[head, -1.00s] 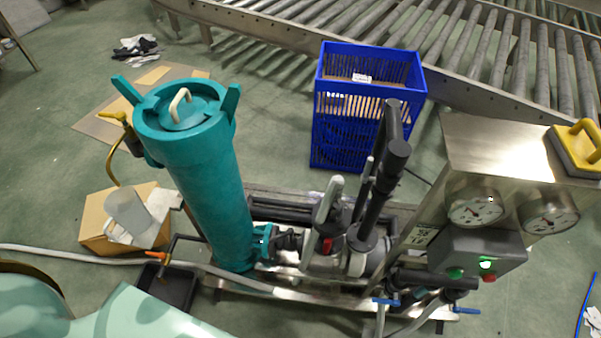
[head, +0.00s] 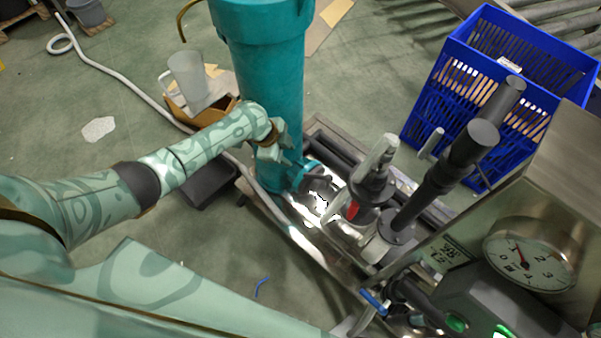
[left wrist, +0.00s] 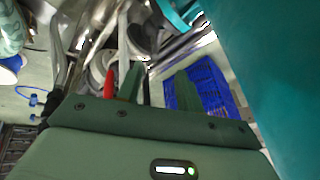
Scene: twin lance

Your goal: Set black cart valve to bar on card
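The cart carries black piping with a black valve body (head: 372,190) under a pale grey lever, with a red part beside it. Which part is the black cart valve is not certain. A round pressure gauge (head: 530,262) sits on the steel box; its needle appears near 1. A small card (head: 450,253) beside it bears dark characters, perhaps "28", hard to read. My left gripper (head: 274,150) is by the teal cylinder, left of the valve and apart from it. In the left wrist view its green fingers (left wrist: 158,78) are apart and empty. My right gripper is not in view.
The tall teal cylinder (head: 272,90) stands close beside my left gripper. A blue crate (head: 425,110) is behind the piping. A blue-handled tap (head: 374,302) is at the cart's front. A cardboard box with a clear jug (head: 188,78) stands at the left.

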